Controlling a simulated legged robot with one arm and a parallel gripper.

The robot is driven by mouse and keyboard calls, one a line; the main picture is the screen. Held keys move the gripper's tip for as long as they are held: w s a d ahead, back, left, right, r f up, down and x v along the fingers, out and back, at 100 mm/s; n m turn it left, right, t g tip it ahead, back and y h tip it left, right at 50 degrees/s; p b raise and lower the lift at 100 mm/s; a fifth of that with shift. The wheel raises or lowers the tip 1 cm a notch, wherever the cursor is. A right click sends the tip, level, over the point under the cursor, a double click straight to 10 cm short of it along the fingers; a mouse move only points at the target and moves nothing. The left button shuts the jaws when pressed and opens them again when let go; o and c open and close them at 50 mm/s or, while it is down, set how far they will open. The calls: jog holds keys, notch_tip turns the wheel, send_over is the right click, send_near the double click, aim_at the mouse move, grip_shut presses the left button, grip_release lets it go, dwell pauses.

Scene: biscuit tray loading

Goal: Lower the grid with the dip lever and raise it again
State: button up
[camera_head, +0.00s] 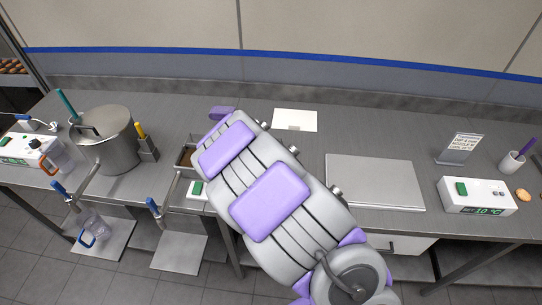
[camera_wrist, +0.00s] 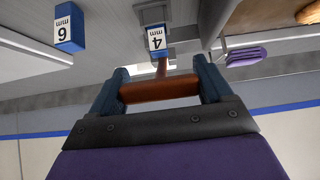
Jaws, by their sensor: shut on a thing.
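In the wrist view, my gripper (camera_wrist: 161,72) is shut on a reddish-brown crossbar handle (camera_wrist: 160,90), with one dark finger at each end of it. A thin reddish stem runs from the handle toward the blue block marked 4 mm. I take this handle to be the dip lever's. In the head view my arm covers the handle and my gripper. A small tank with brown contents (camera_head: 178,157) shows partly at the arm's left edge. I cannot make out the grid or its height in either view.
Blue blocks marked 6 mm (camera_wrist: 69,28) and 4 mm (camera_wrist: 156,38) show in the wrist view. A large steel pot (camera_head: 118,150) stands left on the bench. A flat steel plate (camera_head: 375,180) and a white control box (camera_head: 477,195) lie to the right.

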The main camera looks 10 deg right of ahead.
jog(key=shift+s+f, duration=0.15)
jog(key=shift+f, duration=0.05)
jog(key=o, duration=1.4)
jog(key=shift+a, duration=0.15)
jog(key=shift+r, duration=0.1)
jog(key=p+v, duration=0.1)
jog(key=v, duration=1.6)
jog(key=shift+a, duration=0.2)
jog(key=s+d+r+n+g+y, duration=0.1)
jog(key=s+d+r+g, duration=0.1)
jog(key=s, duration=0.8)
jog(key=s+d+r+n+g+y, duration=0.1)
jog(key=s+g, duration=0.4)
jog(key=s, duration=0.6)
jog(key=s+d+r+n+g+b, duration=0.1)
jog(key=s+d+r+g, duration=0.1)
jog(key=s, duration=0.9)
jog(key=shift+s+d+r+n+g+y, duration=0.15)
jog(key=shift+d+r+n+g+y, duration=0.2)
jog(key=shift+g, duration=0.35)
